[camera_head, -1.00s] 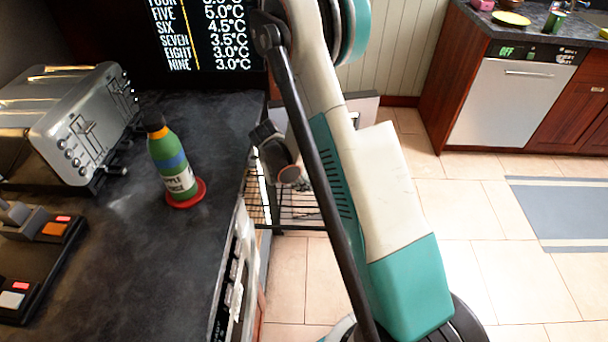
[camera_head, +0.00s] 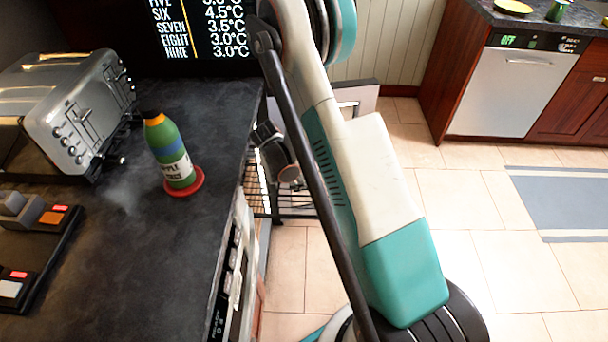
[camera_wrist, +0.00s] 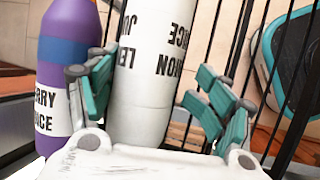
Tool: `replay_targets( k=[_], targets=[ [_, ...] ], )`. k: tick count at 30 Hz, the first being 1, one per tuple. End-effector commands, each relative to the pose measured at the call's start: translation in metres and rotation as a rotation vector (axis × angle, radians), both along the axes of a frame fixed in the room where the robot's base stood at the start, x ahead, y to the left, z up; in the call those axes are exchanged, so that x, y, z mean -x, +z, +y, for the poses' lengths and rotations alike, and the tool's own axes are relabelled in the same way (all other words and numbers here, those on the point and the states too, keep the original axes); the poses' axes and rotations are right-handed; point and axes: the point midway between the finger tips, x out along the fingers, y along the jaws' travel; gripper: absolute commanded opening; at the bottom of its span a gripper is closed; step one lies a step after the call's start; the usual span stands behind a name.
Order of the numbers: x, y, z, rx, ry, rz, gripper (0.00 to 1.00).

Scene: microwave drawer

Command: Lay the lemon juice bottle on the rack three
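The lemon juice bottle (camera_wrist: 150,85) is white with black lettering. In the wrist view it lies between the teal fingers of my gripper (camera_wrist: 158,88), and its top is cut off by the frame edge. The fingers are spread, with a gap at the right side of the bottle; contact on the left is unclear. A wire rack (camera_wrist: 232,40) shows as dark bars behind the bottle. In the head view part of a wire rack (camera_head: 262,203) shows beside the counter; the bottle and fingertips are hidden there. I cannot tell which rack is number three.
A purple bottle (camera_wrist: 62,75) stands close left of the lemon bottle. On the counter (camera_head: 150,240) are a green apple juice bottle (camera_head: 170,150) on a red coaster (camera_head: 185,188) and a toaster (camera_head: 75,100). A dishwasher (camera_head: 500,92) stands across open floor.

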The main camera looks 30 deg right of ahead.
Motion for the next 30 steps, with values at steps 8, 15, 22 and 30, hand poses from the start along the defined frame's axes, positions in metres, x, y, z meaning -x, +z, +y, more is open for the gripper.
replay_targets(
  k=[8, 15, 22, 30],
  targets=[
    [0.001, 0.001, 0.001, 0.0, 0.0, 0.002, 0.74],
    [0.002, 0.008, 0.001, 0.0, 0.0, 0.004, 0.74],
    [0.002, 0.041, 0.0, 0.0, 0.0, 0.004, 0.74],
    [0.001, 0.082, 0.0, 0.0, 0.0, 0.003, 0.74]
  ],
)
